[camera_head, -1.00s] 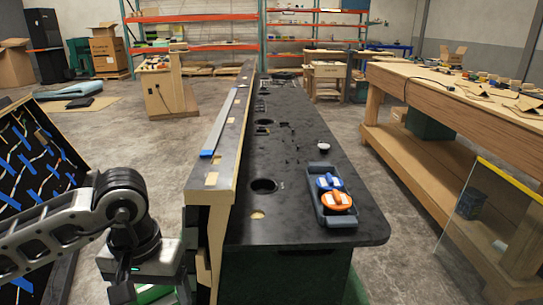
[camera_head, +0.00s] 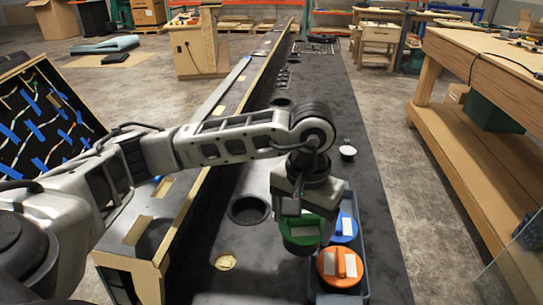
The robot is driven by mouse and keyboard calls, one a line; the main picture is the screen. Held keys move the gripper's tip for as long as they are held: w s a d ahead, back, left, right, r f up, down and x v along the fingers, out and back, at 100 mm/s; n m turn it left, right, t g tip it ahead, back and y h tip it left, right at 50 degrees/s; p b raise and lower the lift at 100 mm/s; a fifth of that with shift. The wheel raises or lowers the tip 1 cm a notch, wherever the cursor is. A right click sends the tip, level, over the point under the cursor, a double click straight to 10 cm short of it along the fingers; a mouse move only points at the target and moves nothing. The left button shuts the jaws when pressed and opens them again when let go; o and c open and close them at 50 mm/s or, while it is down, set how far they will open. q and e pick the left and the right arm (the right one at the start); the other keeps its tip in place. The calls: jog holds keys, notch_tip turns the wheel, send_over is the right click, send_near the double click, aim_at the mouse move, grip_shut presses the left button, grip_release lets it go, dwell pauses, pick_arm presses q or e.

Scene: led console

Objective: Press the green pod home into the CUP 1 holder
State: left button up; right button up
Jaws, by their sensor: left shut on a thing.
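My left gripper (camera_head: 302,210) is shut on the green pod (camera_head: 300,236) and holds it at the left side of the blue-grey tray (camera_head: 364,265). The fingers hide part of the pod's top. Whether the pod is clear of the tray's edge I cannot tell. A round dark holder opening (camera_head: 249,210) lies in the black console top (camera_head: 320,75), left of the green pod, and is empty. Another dark opening (camera_head: 283,102) is farther back. I cannot read which one is CUP 1. My right gripper is not in view.
The tray holds a blue pod (camera_head: 345,229) and an orange pod (camera_head: 340,266). A small white-topped knob (camera_head: 348,151) stands behind the tray. A raised wooden ledge (camera_head: 170,215) runs along the console's left side. A tan disc (camera_head: 225,262) lies near the front.

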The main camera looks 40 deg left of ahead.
pick_arm(q)
jog(key=w+a+r+n+p, duration=0.3)
jog(key=a+r+p, duration=0.15)
jog(key=a, duration=0.45)
jog(key=w+a+r+n+p, duration=0.3)
jog(key=a+r, duration=0.3)
jog(key=a, duration=0.2)
notch_tip(320, 180, down, 18)
jog(key=a+b, duration=0.2)
jog(key=b, duration=0.7)
jog(key=shift+w+a+r, duration=0.15)
jog(key=shift+w+r, duration=0.05)
jog(key=shift+w, duration=0.05)
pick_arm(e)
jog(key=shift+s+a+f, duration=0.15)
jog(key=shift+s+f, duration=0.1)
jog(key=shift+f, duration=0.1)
pick_arm(q)
jog(key=shift+f, duration=0.1)
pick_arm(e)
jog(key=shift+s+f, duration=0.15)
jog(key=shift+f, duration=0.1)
